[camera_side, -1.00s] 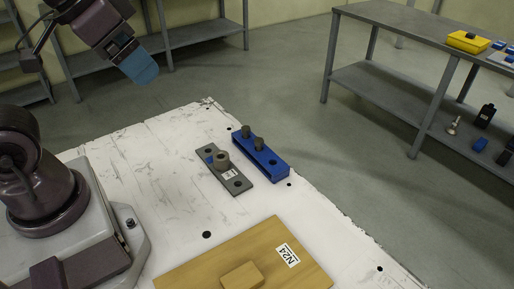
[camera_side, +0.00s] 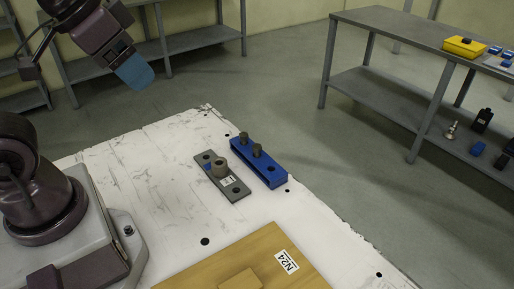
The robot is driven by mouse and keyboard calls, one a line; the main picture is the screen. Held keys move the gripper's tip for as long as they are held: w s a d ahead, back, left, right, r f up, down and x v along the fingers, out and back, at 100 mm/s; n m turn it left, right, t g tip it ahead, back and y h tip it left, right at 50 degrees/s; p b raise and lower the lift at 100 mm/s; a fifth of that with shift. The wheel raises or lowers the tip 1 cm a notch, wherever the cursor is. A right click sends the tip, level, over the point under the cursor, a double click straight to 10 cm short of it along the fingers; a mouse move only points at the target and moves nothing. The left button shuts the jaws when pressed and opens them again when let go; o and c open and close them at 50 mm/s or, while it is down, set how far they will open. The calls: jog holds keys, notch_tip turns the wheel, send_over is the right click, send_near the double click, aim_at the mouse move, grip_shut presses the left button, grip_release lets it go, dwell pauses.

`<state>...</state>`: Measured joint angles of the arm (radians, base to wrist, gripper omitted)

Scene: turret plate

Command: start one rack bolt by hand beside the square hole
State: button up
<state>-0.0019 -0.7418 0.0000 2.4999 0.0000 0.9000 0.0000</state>
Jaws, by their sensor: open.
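A blue rack (camera_side: 271,176) lies on the white table, with two dark bolts (camera_side: 243,138) (camera_side: 257,150) standing in it and an open hole at its near right end. Beside it on the left lies a grey plate (camera_side: 236,193) with a raised round collar (camera_side: 220,169), a hole near each end, a small blue patch and a white label. I cannot tell which hole is square. My gripper (camera_side: 136,72), with blue fingers, hangs at the upper left, high and well away from the plate and rack. It is open, and nothing shows in it.
A wooden board (camera_side: 215,262) marked N24, with a small block on it, lies at the table's near edge. The white table (camera_side: 130,160) is clear left of the plate. A grey shelf unit (camera_side: 385,40) at the right holds a yellow box (camera_side: 464,47) and small parts.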

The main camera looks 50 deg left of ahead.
jog(key=w+f, duration=0.1)
jog(key=w+f+g, duration=0.2)
jog(key=shift+a+f, duration=0.2)
jog(key=shift+a, duration=0.05)
jog(key=c, duration=0.4)
jog(key=m+g, duration=0.4)
jog(key=m, duration=1.5)
send_over(257, 146)
jog(key=f, duration=1.9)
jog(key=shift+s, duration=0.25)
jog(key=shift+w+r+m, duration=0.1)
jog(key=shift+w+m, duration=0.15)
jog(key=shift+m, duration=1.25)
jog(key=shift+f, duration=4)
